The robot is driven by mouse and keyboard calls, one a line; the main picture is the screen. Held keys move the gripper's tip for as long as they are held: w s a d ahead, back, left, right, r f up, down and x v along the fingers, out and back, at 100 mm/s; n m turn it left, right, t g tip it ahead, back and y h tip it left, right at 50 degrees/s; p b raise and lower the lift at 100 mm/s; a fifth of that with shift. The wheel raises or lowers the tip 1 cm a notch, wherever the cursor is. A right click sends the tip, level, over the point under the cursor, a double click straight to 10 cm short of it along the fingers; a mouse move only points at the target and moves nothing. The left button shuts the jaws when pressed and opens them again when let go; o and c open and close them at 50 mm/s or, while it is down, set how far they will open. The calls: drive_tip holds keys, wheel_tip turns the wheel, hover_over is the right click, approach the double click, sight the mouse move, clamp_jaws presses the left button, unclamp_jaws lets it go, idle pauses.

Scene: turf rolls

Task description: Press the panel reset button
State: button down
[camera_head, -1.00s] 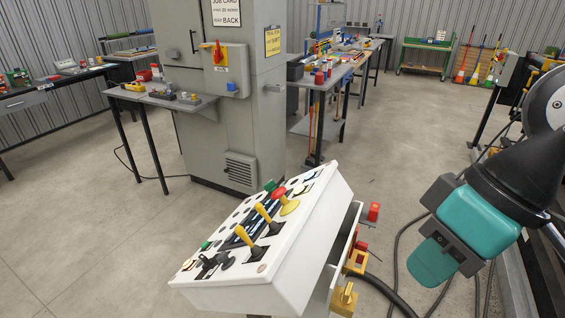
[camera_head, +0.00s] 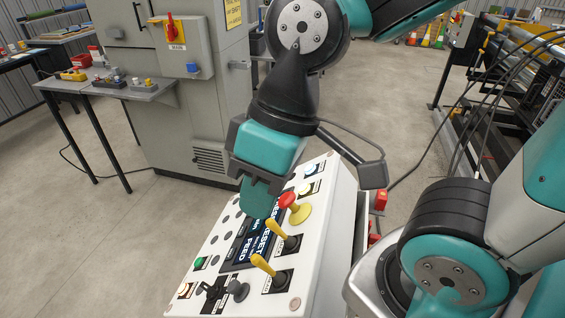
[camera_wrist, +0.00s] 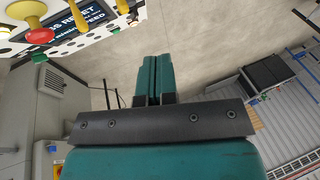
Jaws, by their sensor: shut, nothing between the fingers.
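A white sloped control panel (camera_head: 325,215) stands in front of me. Its dark screen (camera_head: 248,246) shows the words RESET and FEED. The panel carries a red mushroom button (camera_head: 287,200) on a yellow base, a pale blue-white button (camera_head: 309,169), a green button (camera_head: 199,262) and a row of dark round ones. I cannot tell which is the reset button. My gripper (camera_head: 258,207) is shut and empty, pointing down over the screen's upper part and hiding some of the panel. In the wrist view its teal fingers (camera_wrist: 151,78) are together, with the screen (camera_wrist: 65,22) at upper left.
Two yellow-handled levers (camera_head: 277,231) stand up from the panel beside the screen. A grey cabinet (camera_head: 165,85) with a red switch and a small side table (camera_head: 105,80) stand behind. Open floor lies to the left.

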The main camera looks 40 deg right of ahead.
sight(310, 169)
drive_tip(key=shift+d, duration=0.1)
drive_tip(key=w+d+f+m+h+p, duration=0.1)
drive_tip(key=w+d+f+h+p, duration=0.2)
drive_tip(key=w+d, duration=0.3)
drive_tip(key=w+d+f+m+t+h+p, duration=0.1)
drive_tip(key=w+d+f+h+p, duration=0.3)
drive_tip(key=w, duration=0.6)
drive_tip(key=w+d+f+t+h+p, duration=0.1)
drive_tip(key=w+d+f+h+p, duration=0.2)
drive_tip(key=w+d+h, duration=0.4)
drive_tip(key=shift+w+d+f+m+p, duration=0.4)
drive_tip(key=shift+w+d+f, duration=0.3)
drive_tip(key=shift+w+d, duration=0.45)
drive_tip(key=shift+s+f, duration=0.1)
drive_tip(key=shift+s, duration=0.05)
drive_tip(key=shift+s+d+f+b, duration=0.65)
drive_tip(key=shift+f+b, duration=0.2)
drive_tip(key=shift+f, duration=0.25)
drive_tip(key=shift+s+d+f+b, duration=0.5)
drive_tip(key=shift+s+f+b, duration=0.3)
drive_tip(key=shift+f, duration=0.25)
drive_tip(key=shift+s+d+f+b, duration=0.65)
drive_tip(key=shift+f+b, duration=0.2)
drive_tip(key=shift+f, duration=0.25)
drive_tip(key=shift+s+f, duration=0.1)
drive_tip(key=shift+s+d+f, duration=0.1)
drive_tip(key=shift+s+f, duration=0.1)
drive_tip(key=shift+f, duration=0.05)
